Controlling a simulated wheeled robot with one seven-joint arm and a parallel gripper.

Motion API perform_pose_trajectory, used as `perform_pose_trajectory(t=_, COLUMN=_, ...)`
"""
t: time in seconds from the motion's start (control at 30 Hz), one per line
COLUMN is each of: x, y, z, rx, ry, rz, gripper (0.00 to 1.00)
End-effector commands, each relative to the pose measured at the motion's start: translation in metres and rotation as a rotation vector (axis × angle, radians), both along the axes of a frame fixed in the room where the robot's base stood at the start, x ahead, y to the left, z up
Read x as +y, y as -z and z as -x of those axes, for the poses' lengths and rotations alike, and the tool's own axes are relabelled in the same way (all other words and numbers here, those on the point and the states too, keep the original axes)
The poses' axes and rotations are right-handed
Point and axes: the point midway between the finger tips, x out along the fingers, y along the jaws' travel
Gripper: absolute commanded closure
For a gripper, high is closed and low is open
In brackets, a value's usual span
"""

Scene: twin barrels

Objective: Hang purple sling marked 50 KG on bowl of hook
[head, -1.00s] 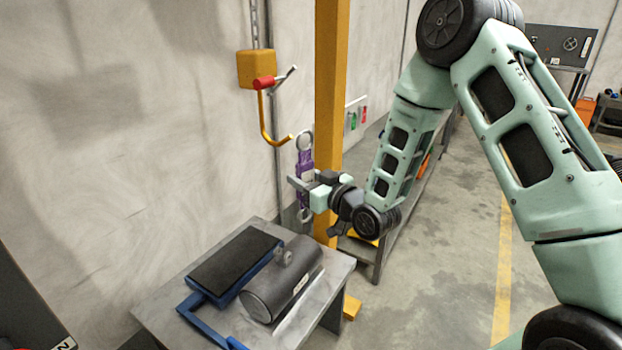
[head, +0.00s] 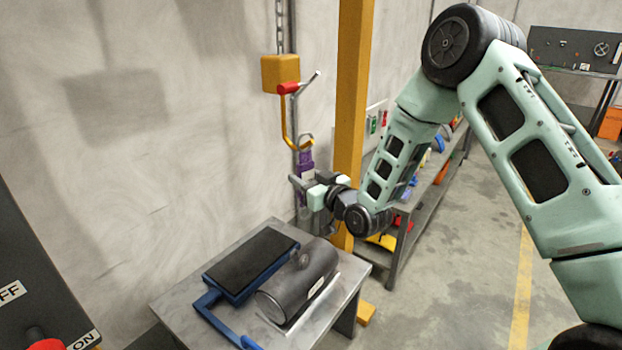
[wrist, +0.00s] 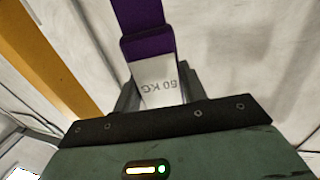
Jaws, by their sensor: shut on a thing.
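The yellow hook (head: 284,120) hangs from a yellow block with a red-ended latch. The ring overlaps the hook's upturned tip in the head view; I cannot tell whether it is around the tip or only beside it.
A yellow post (head: 352,100) stands close behind my gripper. A chain (head: 279,35) holds the yellow block (head: 280,73) near the wall. Below is a metal table (head: 190,290) with a dark cylinder (head: 300,280) and a blue-framed black plate (head: 250,262). A shelf bench stands right of the post.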

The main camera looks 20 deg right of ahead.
Motion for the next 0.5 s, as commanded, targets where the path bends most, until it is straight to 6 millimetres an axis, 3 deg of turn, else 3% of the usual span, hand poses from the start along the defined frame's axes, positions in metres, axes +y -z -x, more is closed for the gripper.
perform_pose_trajectory(t=0.17, x=0.006, y=-0.001, z=-0.009, rx=-0.004, ry=0.0, rz=-0.001, gripper=0.86)
perform_pose_trajectory(t=0.27, x=0.009, y=-0.001, z=-0.014, rx=-0.005, ry=0.001, rz=-0.001, gripper=0.94)
perform_pose_trajectory(t=0.5, x=0.014, y=0.014, z=-0.02, rx=-0.006, ry=0.0, rz=-0.001, gripper=0.95)
